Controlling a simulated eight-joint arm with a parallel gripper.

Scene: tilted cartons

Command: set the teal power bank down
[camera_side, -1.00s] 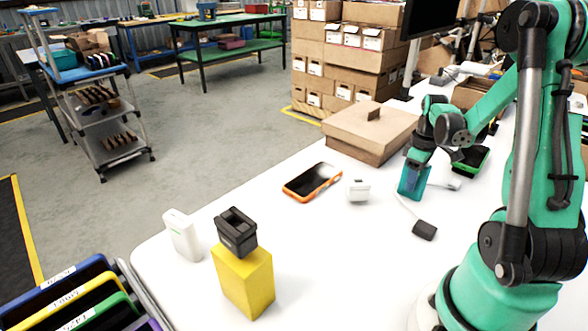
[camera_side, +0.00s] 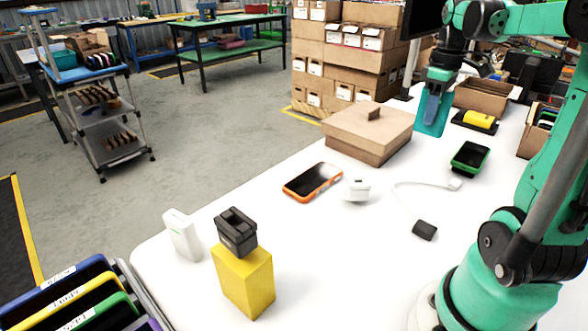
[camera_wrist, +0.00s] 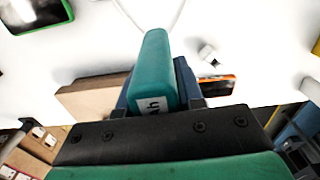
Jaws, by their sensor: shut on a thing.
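The teal power bank (camera_side: 433,116) is held upright in my gripper (camera_side: 438,88), up in the air near the right end of the closed brown carton in the side view. In the wrist view the teal power bank (camera_wrist: 153,68) stands out between the fingers of my gripper (camera_wrist: 158,100), with part of a printed white label showing. My gripper is shut on it. The power bank looks clear of the table; its exact height is hard to tell.
A yellow block (camera_side: 244,280) carries a black holder (camera_side: 236,232). Open cartons (camera_side: 484,97) stand behind.

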